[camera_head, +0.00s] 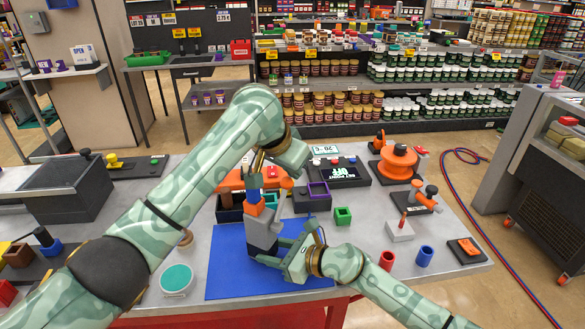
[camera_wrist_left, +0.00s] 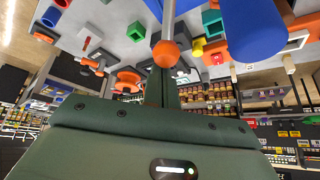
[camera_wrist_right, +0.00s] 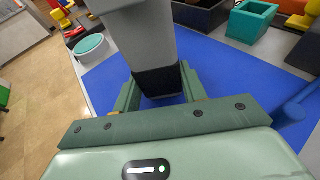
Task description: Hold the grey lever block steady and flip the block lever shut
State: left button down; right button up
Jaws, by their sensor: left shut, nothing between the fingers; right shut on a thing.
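The grey lever block (camera_head: 262,232) stands upright over the blue mat (camera_head: 225,262), with orange and blue parts on top. My right gripper (camera_head: 278,252) is shut on its lower part. In the right wrist view the grey block (camera_wrist_right: 145,40) with its dark lower end sits between the fingers. My left gripper (camera_head: 257,163) is shut and empty, just above the block's top. In the left wrist view a grey rod with an orange ball (camera_wrist_left: 166,53) lies right at its fingertips; I cannot tell whether they touch. A large blue part (camera_wrist_left: 255,30) is beside it.
An orange rotary unit (camera_head: 398,160), a green cube (camera_head: 343,215) and a purple-topped box (camera_head: 318,197) stand behind and right of the mat. Red (camera_head: 387,260) and blue (camera_head: 424,256) cups are at the right. A teal-topped round container (camera_head: 176,280) is left of the mat.

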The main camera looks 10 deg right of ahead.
pick_arm(q)
jog(key=shift+s+a+r+t, duration=0.15)
jog(key=shift+s+a+t, duration=0.05)
jog(key=shift+t, duration=0.1)
jog(key=shift+s+a+r+h, duration=0.15)
jog(key=shift+s+h, duration=0.05)
jog(key=shift+h, duration=0.1)
